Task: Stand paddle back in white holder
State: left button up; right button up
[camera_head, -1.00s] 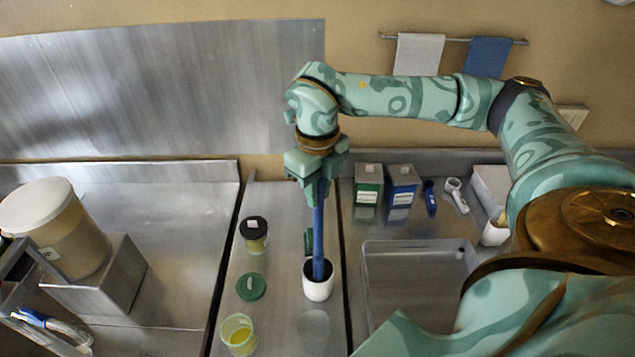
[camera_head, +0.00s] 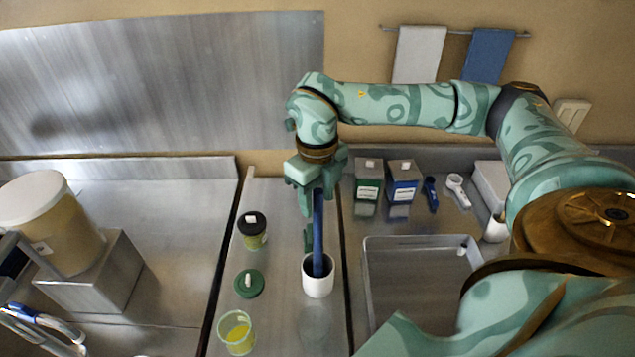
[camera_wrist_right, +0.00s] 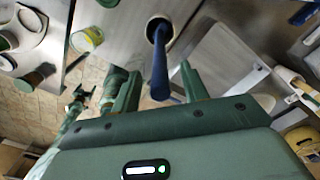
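The blue paddle (camera_head: 318,235) stands in the white holder (camera_head: 318,283), its lower end inside the rim and hidden. It leans slightly. In the right wrist view the paddle (camera_wrist_right: 160,75) rises from the holder's dark mouth (camera_wrist_right: 158,28). My right gripper (camera_head: 317,190) is above the holder, around the paddle's upper end. In the right wrist view its fingers (camera_wrist_right: 158,90) are spread, with a gap on each side of the paddle. Small green parts, perhaps my left arm and gripper (camera_wrist_right: 78,98), show over the floor in that view; its fingers are unclear.
A dark-lidded jar (camera_head: 252,232), a green lid (camera_head: 249,283) and a cup of yellow liquid (camera_head: 237,333) stand left of the holder. Green and blue boxes (camera_head: 403,185) stand behind. A large bucket (camera_head: 50,230) sits far left.

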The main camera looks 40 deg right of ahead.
jog(key=shift+r, duration=0.1)
notch_tip(320, 180, up, 16)
jog(key=p, duration=0.1)
dwell(1.2)
